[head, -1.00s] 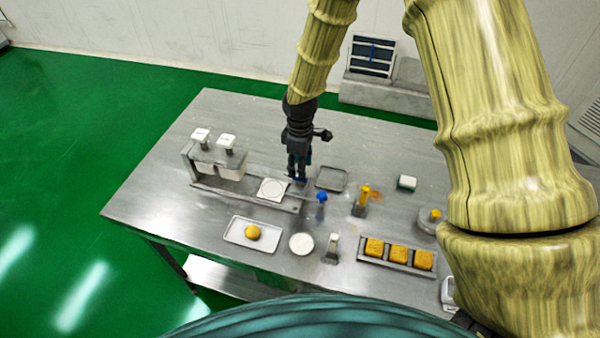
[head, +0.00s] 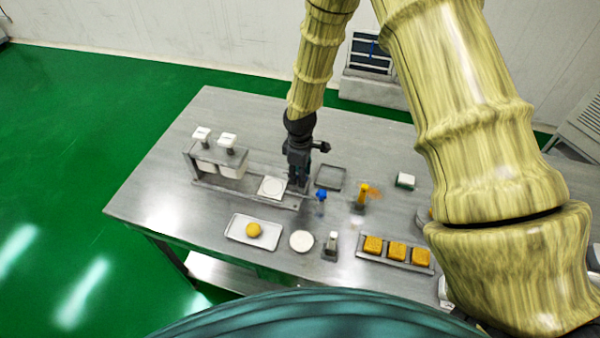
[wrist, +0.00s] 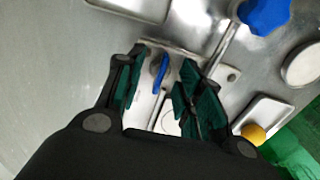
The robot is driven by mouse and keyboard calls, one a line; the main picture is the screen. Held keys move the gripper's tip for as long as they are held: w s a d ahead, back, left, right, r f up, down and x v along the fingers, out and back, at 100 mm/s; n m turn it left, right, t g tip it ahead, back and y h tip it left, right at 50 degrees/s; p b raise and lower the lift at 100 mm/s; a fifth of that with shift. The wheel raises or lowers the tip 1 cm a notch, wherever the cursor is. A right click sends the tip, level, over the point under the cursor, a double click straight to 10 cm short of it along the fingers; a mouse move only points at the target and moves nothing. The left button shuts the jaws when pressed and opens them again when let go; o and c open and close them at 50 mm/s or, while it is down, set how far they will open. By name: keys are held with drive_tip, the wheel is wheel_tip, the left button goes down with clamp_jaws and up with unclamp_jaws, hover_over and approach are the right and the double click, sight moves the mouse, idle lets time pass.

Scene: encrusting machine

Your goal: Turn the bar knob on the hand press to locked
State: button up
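The blue bar knob (wrist: 161,71) shows in the wrist view as a narrow upright bar on the end of a grey metal base (wrist: 228,73). My gripper (wrist: 163,68) is open, with one green-padded finger on each side of the knob; gaps show on both sides. There my gripper hides the bar knob. A lever with a blue knob (head: 321,195) stands just right of my gripper and also shows in the wrist view (wrist: 264,13).
Two white-topped hoppers (head: 215,157) stand at the base's left end. A tray with a yellow ball (head: 253,230), a white disc (head: 301,241), a yellow-handled tool (head: 362,192) and a tray of yellow cakes (head: 397,251) stand nearby. The table's left part is clear.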

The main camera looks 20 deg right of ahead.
clamp_jaws()
drive_tip(key=shift+m, duration=0.3)
drive_tip(key=m+b, duration=0.1)
drive_tip(key=m, duration=0.1)
drive_tip(key=shift+m, duration=0.4)
drive_tip(key=m+b, duration=0.1)
drive_tip(key=m, duration=0.2)
drive_tip(key=shift+m, duration=0.4)
drive_tip(key=m+b, duration=0.1)
drive_tip(key=m, duration=0.4)
drive_tip(key=shift+w, duration=0.1)
drive_tip(key=m, duration=0.5)
drive_tip(key=shift+m, duration=0.4)
